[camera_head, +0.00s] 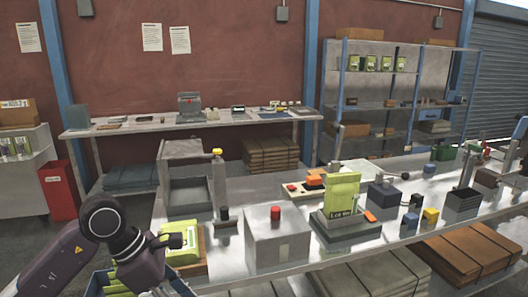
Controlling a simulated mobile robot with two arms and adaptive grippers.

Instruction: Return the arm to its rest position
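My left arm comes in from the lower left. Its dark gripper (176,241) is at the near left end of the metal workbench (290,181), in front of a green packet (182,256). The fingers overlap and look small, so I cannot tell whether they are open or shut, or whether they touch the packet. A blue crate (92,284) with green packets inside is below the arm, partly hidden by it. My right gripper does not show.
A metal box with a red button (275,213) and a scale carrying a green pouch (342,190) stand on the workbench, with several small devices to the right. A red bin (58,190) is at left. Shelves (398,90) and a back table (160,124) stand behind.

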